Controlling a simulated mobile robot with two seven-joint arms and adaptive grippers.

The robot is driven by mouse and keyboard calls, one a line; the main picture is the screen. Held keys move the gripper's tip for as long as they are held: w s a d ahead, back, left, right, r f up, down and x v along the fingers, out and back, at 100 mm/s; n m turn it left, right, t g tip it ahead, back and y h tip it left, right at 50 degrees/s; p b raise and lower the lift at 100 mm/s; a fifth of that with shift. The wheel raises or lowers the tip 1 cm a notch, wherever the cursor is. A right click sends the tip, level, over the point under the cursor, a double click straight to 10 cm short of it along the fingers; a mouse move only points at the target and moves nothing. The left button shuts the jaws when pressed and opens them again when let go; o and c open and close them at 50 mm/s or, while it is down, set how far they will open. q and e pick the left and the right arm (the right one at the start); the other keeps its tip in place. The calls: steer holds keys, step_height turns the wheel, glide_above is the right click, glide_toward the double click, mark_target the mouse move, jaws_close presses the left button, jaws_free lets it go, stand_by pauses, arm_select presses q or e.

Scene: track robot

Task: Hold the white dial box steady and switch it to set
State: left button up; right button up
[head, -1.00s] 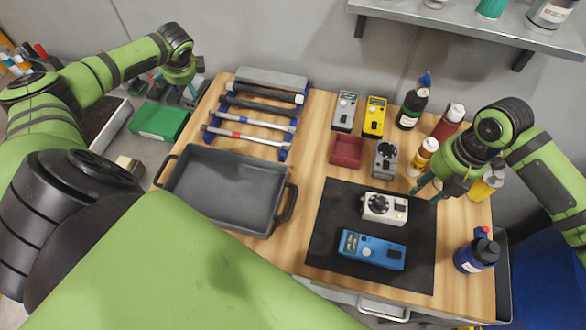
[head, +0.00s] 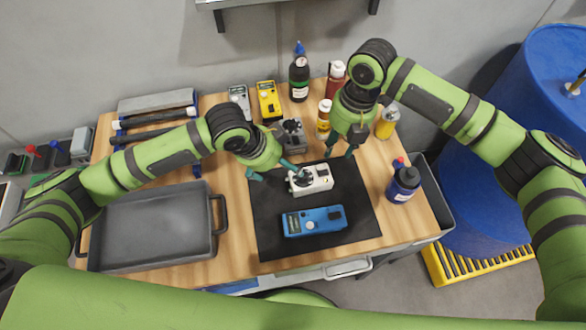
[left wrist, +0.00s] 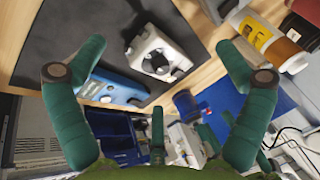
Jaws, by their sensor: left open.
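The white dial box (head: 318,181) with its dark round dial sits on the black mat (head: 275,245), just behind the blue box (head: 313,220). The dial's setting is too small to read. My left gripper (head: 274,171) is open, with one finger left of the white box and the other close to its dial; I cannot tell whether it touches. In the left wrist view the white box (left wrist: 155,52) lies ahead between the spread fingers, nothing held. My right gripper (head: 339,153) is open and empty above the back right of the white box, fingers pointing down.
Grey (head: 293,134) and yellow (head: 268,100) instrument boxes stand behind the mat. A grey tray (head: 150,258) fills the left.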

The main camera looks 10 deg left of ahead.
mark_target(304, 182)
arm_select(q)
steer(key=d+n, duration=0.1)
steer(key=s+d+n+g, duration=0.1)
steer(key=d+n, duration=0.1)
steer(key=shift+s+d+f+h, duration=0.15)
steer(key=shift+s+d+h, duration=0.15)
steer(key=shift+d, duration=0.1)
steer(key=shift+d+f, duration=0.1)
steer(key=shift+f, duration=0.15)
steer(key=shift+x, duration=3.2)
steer(key=shift+s, duration=0.15)
steer(key=shift+c, duration=0.4)
